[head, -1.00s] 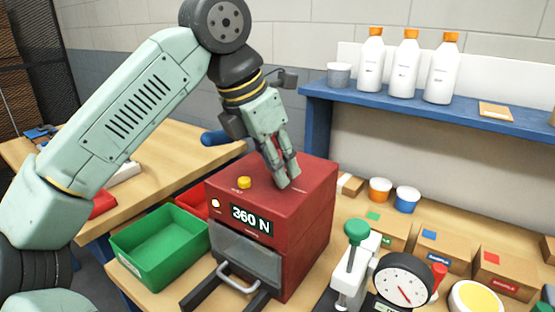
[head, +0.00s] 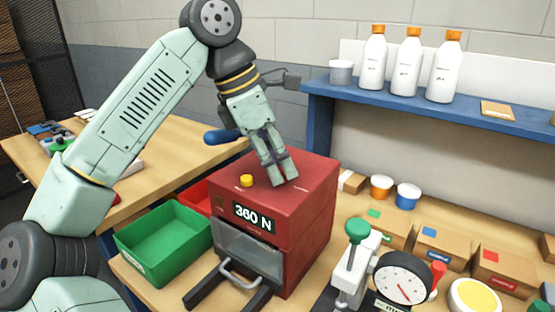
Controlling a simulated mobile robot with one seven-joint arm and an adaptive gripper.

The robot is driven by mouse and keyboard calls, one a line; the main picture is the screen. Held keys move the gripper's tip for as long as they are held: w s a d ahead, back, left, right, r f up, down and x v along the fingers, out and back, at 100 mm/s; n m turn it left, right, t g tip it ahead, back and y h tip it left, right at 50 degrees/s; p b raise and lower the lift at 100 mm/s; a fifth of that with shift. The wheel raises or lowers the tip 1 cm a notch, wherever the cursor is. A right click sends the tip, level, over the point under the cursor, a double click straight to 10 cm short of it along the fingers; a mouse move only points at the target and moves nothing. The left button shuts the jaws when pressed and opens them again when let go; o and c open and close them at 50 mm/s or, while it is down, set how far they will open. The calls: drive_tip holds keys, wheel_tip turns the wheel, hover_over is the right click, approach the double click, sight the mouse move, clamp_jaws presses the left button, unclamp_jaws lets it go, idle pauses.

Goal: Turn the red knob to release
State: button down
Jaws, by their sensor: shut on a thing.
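The red box-shaped machine (head: 312,205) stands on the bench, with a display (head: 254,218) reading 360 N on its front. A yellow button (head: 246,181) sits on its top at the left. My gripper (head: 283,182) points down onto the top, right of the yellow button. Its fingers are close together, shut on what must be the red knob. The fingers hide the knob, so its angle cannot be told. A clear front window (head: 248,254) with a metal handle is below the display.
A green bin (head: 165,240) and a red bin (head: 197,199) stand left of the machine. A blue lever (head: 222,136) sticks out behind it. A dial gauge (head: 404,280) and a green-knobbed press (head: 355,235) stand at front right. Bottles (head: 412,62) stand on the blue shelf.

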drive_tip(key=c, duration=1.2)
unclamp_jaws()
drive_tip(key=shift+c, duration=0.2)
drive_tip(key=shift+r, duration=0.1)
drive_tip(key=v, duration=1.2)
